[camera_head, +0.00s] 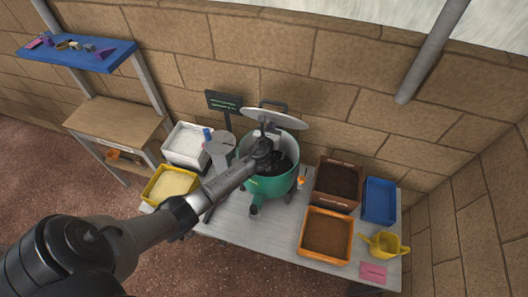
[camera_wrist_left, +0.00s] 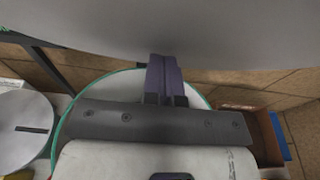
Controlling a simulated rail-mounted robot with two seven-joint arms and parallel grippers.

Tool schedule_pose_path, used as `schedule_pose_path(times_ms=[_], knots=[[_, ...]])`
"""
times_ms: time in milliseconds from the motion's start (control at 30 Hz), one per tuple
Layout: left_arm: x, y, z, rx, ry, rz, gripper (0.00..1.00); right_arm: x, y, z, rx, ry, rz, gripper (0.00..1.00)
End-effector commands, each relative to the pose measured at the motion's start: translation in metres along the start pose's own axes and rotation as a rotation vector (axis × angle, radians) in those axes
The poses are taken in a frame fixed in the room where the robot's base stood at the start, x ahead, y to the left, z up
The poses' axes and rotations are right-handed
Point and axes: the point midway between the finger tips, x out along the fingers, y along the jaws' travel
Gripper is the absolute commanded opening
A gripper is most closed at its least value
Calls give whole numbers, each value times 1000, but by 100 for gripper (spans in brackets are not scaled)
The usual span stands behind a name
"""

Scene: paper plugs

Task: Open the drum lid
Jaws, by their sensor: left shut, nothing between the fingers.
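The green drum (camera_head: 268,186) stands on the table. The mouth shows dark contents. My left gripper (camera_head: 271,131) is at the drum's mouth, just below the lid. In the left wrist view the lid's grey underside (camera_wrist_left: 190,30) fills the top, and my purple left fingers (camera_wrist_left: 164,77) are together with nothing between them. The fingertips are close to the lid; I cannot tell if they touch it. My right gripper is not in view.
A white bin (camera_head: 184,146) and yellow tray (camera_head: 168,186) are left of the drum. A brown crate (camera_head: 337,164), orange tray (camera_head: 301,247), blue tray (camera_head: 379,200) and yellow watering can (camera_head: 385,244) are at right. A dark sign (camera_head: 224,101) stands behind; brick walls enclose the table.

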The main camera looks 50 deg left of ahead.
Motion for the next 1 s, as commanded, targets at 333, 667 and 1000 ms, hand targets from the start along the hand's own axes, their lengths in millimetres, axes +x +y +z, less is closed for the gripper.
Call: schedule_pose_path(times_ms=[333, 667, 1000], knots=[[24, 0, 3, 0, -1, 0, 0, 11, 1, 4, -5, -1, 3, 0], [46, 0, 6, 0, -1, 1, 0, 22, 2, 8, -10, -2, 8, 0], [68, 0, 8, 0, 0, 0, 0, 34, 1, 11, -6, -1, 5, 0]])
